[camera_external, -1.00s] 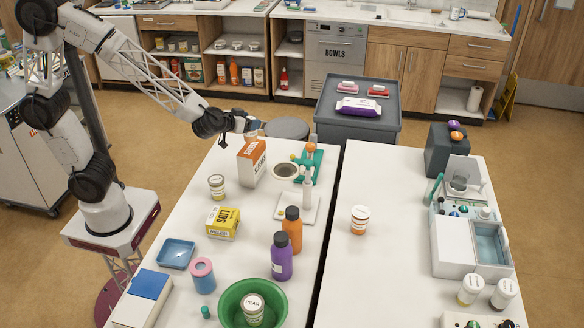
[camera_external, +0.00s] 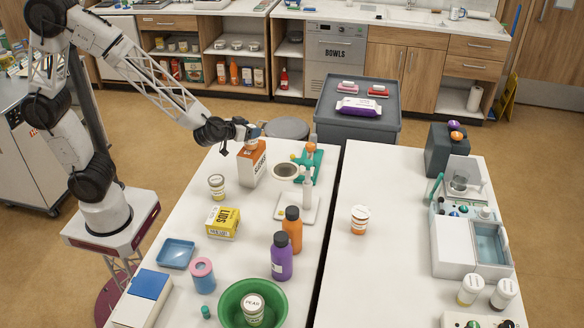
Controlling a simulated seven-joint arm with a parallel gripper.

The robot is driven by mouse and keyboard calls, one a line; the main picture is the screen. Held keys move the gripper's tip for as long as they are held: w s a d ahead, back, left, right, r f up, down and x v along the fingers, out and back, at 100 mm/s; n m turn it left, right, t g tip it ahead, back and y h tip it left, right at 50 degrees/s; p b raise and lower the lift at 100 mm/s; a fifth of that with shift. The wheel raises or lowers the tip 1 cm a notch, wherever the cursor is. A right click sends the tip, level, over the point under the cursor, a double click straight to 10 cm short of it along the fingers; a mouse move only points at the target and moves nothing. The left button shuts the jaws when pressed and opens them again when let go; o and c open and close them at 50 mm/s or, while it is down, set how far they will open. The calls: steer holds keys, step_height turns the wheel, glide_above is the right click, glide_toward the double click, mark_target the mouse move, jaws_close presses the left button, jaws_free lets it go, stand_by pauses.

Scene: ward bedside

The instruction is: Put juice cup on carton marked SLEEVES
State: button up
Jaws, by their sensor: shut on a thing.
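The carton marked SLEEVES (camera_external: 252,167), orange and white, stands upright towards the back of the left table. My gripper (camera_external: 248,132) is right over the carton's top. It is shut on the juice cup (camera_external: 254,134), a small cup mostly hidden by the gripper, with a bluish part showing. The cup is at the carton's top; I cannot tell whether it touches it.
A jar (camera_external: 217,187) and a yellow LIDS box (camera_external: 222,222) stand in front of the carton. To its right are a round dish (camera_external: 286,171) and a green stand (camera_external: 311,165). Orange (camera_external: 292,232) and purple (camera_external: 281,258) bottles stand nearer the front.

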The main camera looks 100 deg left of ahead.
steer(key=shift+f, duration=0.1)
steer(key=o, duration=1)
steer(key=shift+s+d+r, duration=0.3)
steer(key=shift+d+r, duration=0.05)
steer(key=shift+d, duration=0.15)
steer(key=v, duration=1)
steer(key=shift+s+d, duration=0.25)
steer(key=shift+r, duration=0.1)
